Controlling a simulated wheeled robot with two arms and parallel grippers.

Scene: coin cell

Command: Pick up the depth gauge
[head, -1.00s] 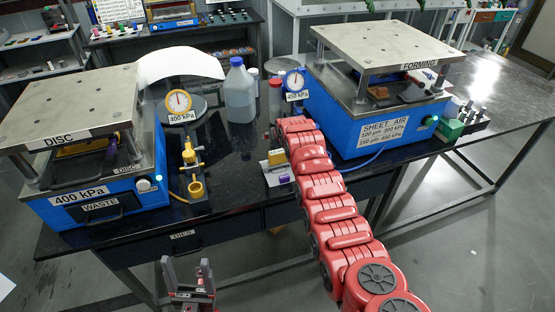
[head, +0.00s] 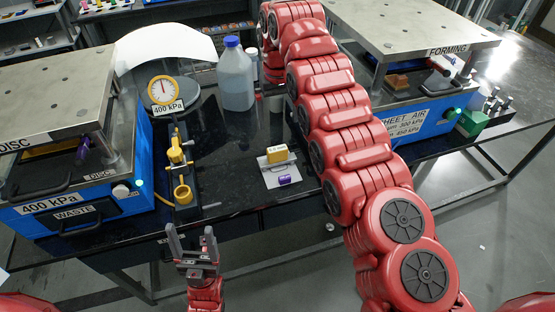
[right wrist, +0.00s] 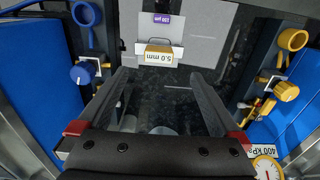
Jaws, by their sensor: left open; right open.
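A yellow block marked 5.0 mm (head: 277,154), which I take to be the depth gauge, stands on a small grey plate (head: 268,181) on the black bench. The block also shows upside down in the right wrist view (right wrist: 158,56). In the head view my right arm hides most of that gripper. My left gripper (head: 191,235) is open and empty, in front of the bench edge.
The blue DISC press (head: 70,205) stands left and the blue forming press (head: 415,125) right. A yellow-topped fixture (head: 181,165), a round gauge (head: 164,90) and a blue-capped bottle (head: 237,78) are between. The bench between fixture and plate is clear.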

